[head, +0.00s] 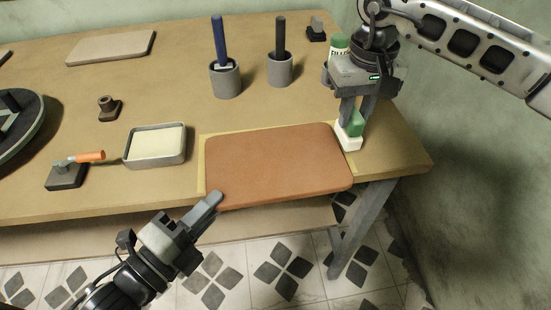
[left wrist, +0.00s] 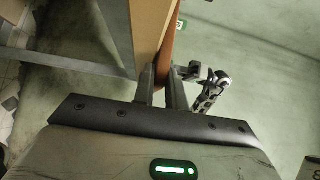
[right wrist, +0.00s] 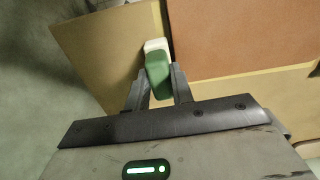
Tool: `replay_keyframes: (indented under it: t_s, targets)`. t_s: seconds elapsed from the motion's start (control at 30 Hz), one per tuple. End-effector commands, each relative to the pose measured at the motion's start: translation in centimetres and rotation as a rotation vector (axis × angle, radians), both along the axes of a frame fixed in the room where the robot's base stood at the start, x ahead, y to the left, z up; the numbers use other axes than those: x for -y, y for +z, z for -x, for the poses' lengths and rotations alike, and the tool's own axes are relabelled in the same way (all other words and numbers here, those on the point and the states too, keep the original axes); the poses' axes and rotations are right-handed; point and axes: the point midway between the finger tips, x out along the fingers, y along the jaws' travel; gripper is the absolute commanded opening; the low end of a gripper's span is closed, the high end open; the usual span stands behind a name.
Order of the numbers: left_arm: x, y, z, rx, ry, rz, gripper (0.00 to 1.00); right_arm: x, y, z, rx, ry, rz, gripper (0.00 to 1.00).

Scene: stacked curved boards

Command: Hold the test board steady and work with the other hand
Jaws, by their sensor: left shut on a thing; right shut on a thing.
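The reddish-brown test board (head: 278,165) lies flat at the table's front edge, with a tan strip showing along its sides. My left gripper (head: 216,199) is shut on its front left edge. In the left wrist view the fingers (left wrist: 164,88) pinch the board's thin edge (left wrist: 168,45). My right gripper (head: 352,108) points down at the board's right side, shut on a green block with a white end (head: 349,134). The right wrist view shows that block (right wrist: 157,70) between the fingers (right wrist: 158,85), its white end close beside the board (right wrist: 210,40); whether they touch is unclear.
A tray with a cream pad (head: 155,163) stands left of the board, beside an orange-handled tool (head: 90,156). Behind are two cups with dark-handled tools (head: 226,80) (head: 280,70) and a bottle marked FILL (head: 338,44). The table (head: 170,100) is clear between them.

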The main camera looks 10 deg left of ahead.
Motion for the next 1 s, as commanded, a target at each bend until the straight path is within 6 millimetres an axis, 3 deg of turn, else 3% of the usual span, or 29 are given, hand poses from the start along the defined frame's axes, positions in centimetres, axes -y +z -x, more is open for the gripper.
replay_keyframes:
  t_s: [0.03, 0.5, 0.97, 1.0]
  targets:
    - [-0.1, -0.7, 0.1, -0.019, 0.003, -0.004, 0.00, 0.4, 0.4, -0.2, 0.002, -0.003, 0.000, 0.00]
    - [-0.1, -0.7, 0.1, -0.019, 0.003, -0.004, 0.00, 3.4, 3.5, -1.3, 0.002, -0.004, 0.001, 0.00]
    - [-0.1, -0.7, 0.1, -0.019, 0.003, -0.004, 0.00, 3.6, 3.6, -1.3, 0.000, -0.003, 0.002, 0.00]
    - [-0.1, -0.7, 0.1, -0.019, 0.003, -0.004, 0.22, 3.6, 3.6, -1.3, 0.000, -0.003, 0.002, 0.00]
